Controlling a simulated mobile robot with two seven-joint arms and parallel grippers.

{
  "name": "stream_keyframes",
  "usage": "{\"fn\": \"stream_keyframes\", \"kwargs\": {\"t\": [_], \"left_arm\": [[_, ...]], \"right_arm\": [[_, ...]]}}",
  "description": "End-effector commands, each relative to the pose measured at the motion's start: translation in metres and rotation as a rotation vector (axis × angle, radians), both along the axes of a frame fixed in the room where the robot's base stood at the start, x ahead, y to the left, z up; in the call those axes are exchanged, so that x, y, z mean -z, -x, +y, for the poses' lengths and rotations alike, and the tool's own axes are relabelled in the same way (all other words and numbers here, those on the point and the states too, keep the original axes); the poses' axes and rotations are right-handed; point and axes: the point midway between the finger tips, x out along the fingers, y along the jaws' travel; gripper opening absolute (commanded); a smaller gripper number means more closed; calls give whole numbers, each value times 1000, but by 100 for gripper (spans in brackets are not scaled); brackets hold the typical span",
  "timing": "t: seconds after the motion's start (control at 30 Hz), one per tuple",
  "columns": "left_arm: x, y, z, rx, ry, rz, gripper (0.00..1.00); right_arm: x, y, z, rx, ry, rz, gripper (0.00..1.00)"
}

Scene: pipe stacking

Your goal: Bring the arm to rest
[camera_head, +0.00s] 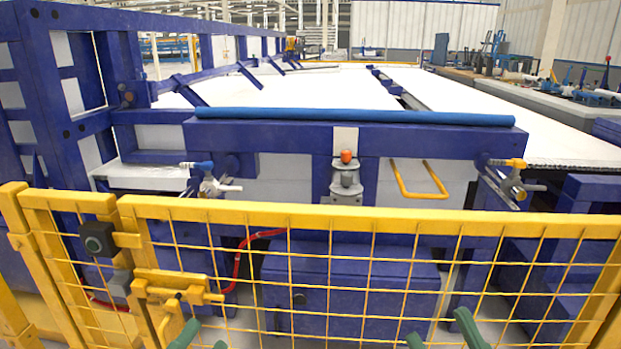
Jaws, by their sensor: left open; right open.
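The green fingertips of my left gripper (202,341) show at the bottom edge, left of centre, in front of the yellow fence. They stand apart with nothing between them. The green fingertips of my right gripper (440,334) show at the bottom edge, right of centre. They are also spread apart and empty. The rest of both grippers and both arms lies below the picture. A long blue pipe-like bar (350,116) lies along the top of the blue machine frame (280,137), well beyond both grippers and apart from them.
A yellow mesh fence (380,216) spans the front, with a latch (170,287) at the left. Behind it stands a blue box (350,290). Long white table surfaces (300,88) run back from the frame. A yellow handle (420,195) hangs on the frame.

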Motion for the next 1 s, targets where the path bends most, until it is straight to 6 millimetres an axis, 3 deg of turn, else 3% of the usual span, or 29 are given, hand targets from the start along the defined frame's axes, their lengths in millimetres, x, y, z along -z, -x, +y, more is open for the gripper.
{"fn": "stream_keyframes", "kwargs": {"t": [0.03,0.1,0.23,0.27,0.5,0.67,0.83,1.0], "left_arm": [[-26,15,-14,116,186,-4,64],[-61,37,-27,283,431,-4,64],[-119,78,-32,602,838,2,64],[-127,73,-31,595,862,34,64],[-107,24,-22,365,905,306,64],[-81,6,-14,206,940,508,64],[-49,6,-5,32,969,730,64],[-17,25,4,-141,989,953,64]], "right_arm": [[0,0,0,0,-1,-1,50],[0,0,0,0,-1,-1,50],[-1,0,0,0,-1,-2,50],[-8,-6,-1,8,0,30,50],[9,-52,-10,83,21,355,50],[34,-70,-18,132,37,598,50],[66,-70,-27,179,54,863,50],[98,-51,-36,220,70,1129,50]]}}
